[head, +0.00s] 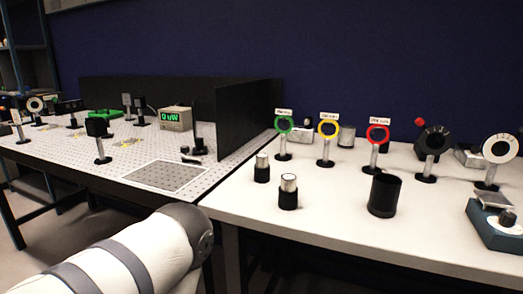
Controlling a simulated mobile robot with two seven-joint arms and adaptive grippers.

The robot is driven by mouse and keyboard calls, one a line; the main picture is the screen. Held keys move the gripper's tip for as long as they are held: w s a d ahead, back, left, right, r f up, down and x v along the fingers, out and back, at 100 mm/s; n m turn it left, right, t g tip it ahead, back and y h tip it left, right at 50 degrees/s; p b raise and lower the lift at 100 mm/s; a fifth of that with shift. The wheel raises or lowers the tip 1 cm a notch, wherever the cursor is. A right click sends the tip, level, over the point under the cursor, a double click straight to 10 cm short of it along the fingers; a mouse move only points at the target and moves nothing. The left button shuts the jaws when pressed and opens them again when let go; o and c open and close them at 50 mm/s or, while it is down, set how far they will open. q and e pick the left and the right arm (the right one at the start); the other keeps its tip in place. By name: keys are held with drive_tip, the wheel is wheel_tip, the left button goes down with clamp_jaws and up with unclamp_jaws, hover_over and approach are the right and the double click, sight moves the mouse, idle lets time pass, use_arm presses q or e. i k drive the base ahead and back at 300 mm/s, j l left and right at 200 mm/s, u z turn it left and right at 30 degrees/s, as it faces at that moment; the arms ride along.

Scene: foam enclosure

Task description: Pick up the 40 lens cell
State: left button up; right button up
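Three ring-shaped lens cells stand on posts in a row on the white table: a green one (284,125), a yellow one (328,129) and a red one (377,134). Each has a small white label above it, too small to read, so I cannot tell which is the 40 lens cell. All three are upright and apart from each other. Neither gripper is in view. A white link of one of my arms crosses the lower left, in front of the tables.
Two short black-based cylinders (262,168) (288,193) and a black cup (384,196) stand in front of the cells. A dark mount (434,145), a white dial (499,149) and a blue device (495,225) are at right. A black panel (250,118) borders the perforated table (60,150).

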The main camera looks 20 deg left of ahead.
sight(288, 199)
drive_tip(key=i+j, duration=0.45)
drive_tip(key=j, duration=0.15)
drive_tip(key=i+j, duration=0.45)
drive_tip(key=j, duration=0.1)
